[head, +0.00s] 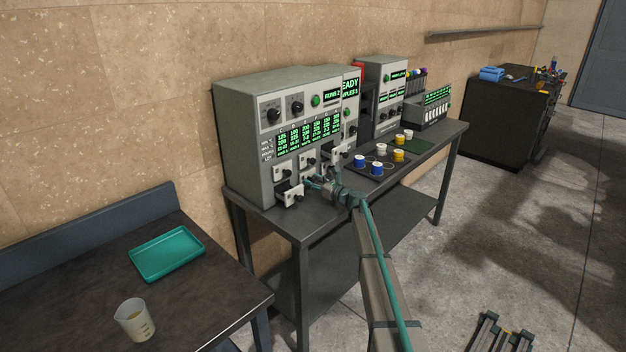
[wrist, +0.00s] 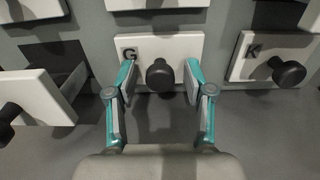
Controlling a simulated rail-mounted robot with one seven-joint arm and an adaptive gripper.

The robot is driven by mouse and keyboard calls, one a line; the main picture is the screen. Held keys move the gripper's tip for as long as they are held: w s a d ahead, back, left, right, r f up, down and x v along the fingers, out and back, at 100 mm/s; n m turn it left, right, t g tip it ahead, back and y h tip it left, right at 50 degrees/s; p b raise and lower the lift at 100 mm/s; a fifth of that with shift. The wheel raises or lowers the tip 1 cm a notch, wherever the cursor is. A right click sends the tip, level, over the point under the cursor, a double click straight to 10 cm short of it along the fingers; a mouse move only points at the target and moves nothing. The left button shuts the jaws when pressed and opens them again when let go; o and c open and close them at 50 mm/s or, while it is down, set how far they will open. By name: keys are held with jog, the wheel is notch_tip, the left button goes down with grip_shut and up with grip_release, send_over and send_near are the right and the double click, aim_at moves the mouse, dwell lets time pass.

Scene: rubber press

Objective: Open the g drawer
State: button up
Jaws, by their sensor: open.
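The G drawer (wrist: 140,46) has a white front marked "G" with a round black knob (wrist: 159,74); it is in the upper middle of the wrist view. My gripper (wrist: 160,78) is open, its two teal-and-grey fingers on either side of the knob. A gap shows between each finger and the knob. In the head view, my gripper (head: 318,186) is at the lower drawers of the grey machine (head: 240,135), and the arm hides part of the drawer fronts there.
The K drawer (wrist: 250,64) is to the right of G in the wrist view. At left, another drawer (wrist: 40,100) stands out from the machine. Blue, white and yellow cups (head: 377,168) stand on the bench right of my gripper. A teal tray (head: 165,254) and a beaker (head: 134,320) are on the left table.

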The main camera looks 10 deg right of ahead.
jog(key=shift+w+a, duration=0.15)
jog(key=shift+w, duration=0.05)
jog(key=shift+c, duration=0.2)
grip_shut()
jog(key=b+v, duration=0.1)
jog(key=v, duration=0.3)
jog(key=shift+s, duration=0.15)
jog(key=shift+o, duration=0.2)
grip_release()
